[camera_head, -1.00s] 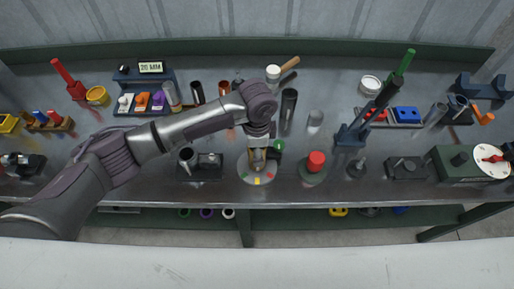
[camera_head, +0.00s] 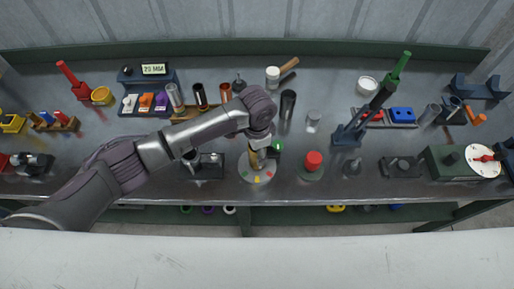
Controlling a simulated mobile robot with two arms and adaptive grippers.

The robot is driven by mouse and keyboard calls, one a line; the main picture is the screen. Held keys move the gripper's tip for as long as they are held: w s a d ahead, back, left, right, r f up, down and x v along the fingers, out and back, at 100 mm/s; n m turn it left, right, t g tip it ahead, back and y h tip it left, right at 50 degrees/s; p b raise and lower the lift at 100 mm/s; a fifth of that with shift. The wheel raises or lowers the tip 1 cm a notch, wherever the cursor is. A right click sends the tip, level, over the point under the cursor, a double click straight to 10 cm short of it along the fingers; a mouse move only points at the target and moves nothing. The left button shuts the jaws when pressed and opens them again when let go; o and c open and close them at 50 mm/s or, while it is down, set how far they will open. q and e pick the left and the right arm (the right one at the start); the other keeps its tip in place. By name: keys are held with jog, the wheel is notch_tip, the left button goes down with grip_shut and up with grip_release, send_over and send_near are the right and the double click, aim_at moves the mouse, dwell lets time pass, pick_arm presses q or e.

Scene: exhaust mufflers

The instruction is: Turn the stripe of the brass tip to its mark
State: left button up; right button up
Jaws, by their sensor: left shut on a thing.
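The brass tip (camera_head: 256,161) stands upright on a round grey disc (camera_head: 257,177) near the front edge of the bench. Coloured marks in green, yellow and red lie along the disc's front rim. My left gripper (camera_head: 262,150) comes down from above and is shut on the tip. The gripper hides the upper part of the tip, and its stripe is too small to make out. My right gripper is not in view.
A red button on a green base (camera_head: 313,160) stands just right of the disc. A dark fixture (camera_head: 204,166) stands to its left. A dark tube (camera_head: 288,104) rises behind. The dial box (camera_head: 455,161) is far right.

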pick_arm(q)
jog(key=shift+n+p, duration=0.95)
jog(key=shift+n, duration=0.15)
jog(key=shift+r+n+p, duration=0.15)
jog(key=shift+n+p, duration=0.45)
jog(key=shift+p, duration=0.05)
jog(key=shift+n, duration=1)
jog(key=o, duration=1.4)
jog(key=shift+c, duration=0.2)
